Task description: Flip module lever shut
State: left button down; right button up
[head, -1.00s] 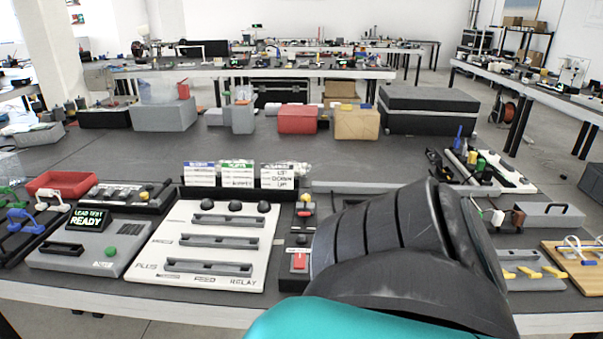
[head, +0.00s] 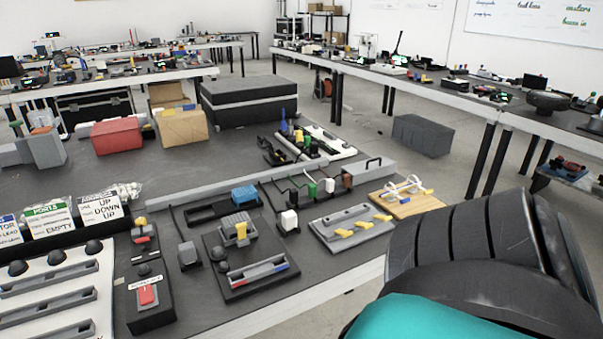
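Neither gripper shows in the head view; only a black ribbed and teal part of my arm fills the lower right. Several small units lie on the near table. A dark plate (head: 250,268) carries a grey slotted rail with red and blue marks, and a grey block with a yellow lever-like piece (head: 241,232) stands at its back. A black box (head: 150,312) with a red switch (head: 148,295) stands to its left. A grey plate (head: 350,229) with yellow levers (head: 363,225) lies to its right. I cannot tell which one is the module lever.
A white slotted panel (head: 85,300) and label cards (head: 50,220) are at the left. A wooden board with wire loops (head: 405,203) lies near the table's right edge. A red box (head: 118,135), a cardboard box (head: 182,126) and a black case (head: 248,103) stand behind.

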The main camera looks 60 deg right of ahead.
aim_at(241, 228)
jog(key=z, duration=2.1)
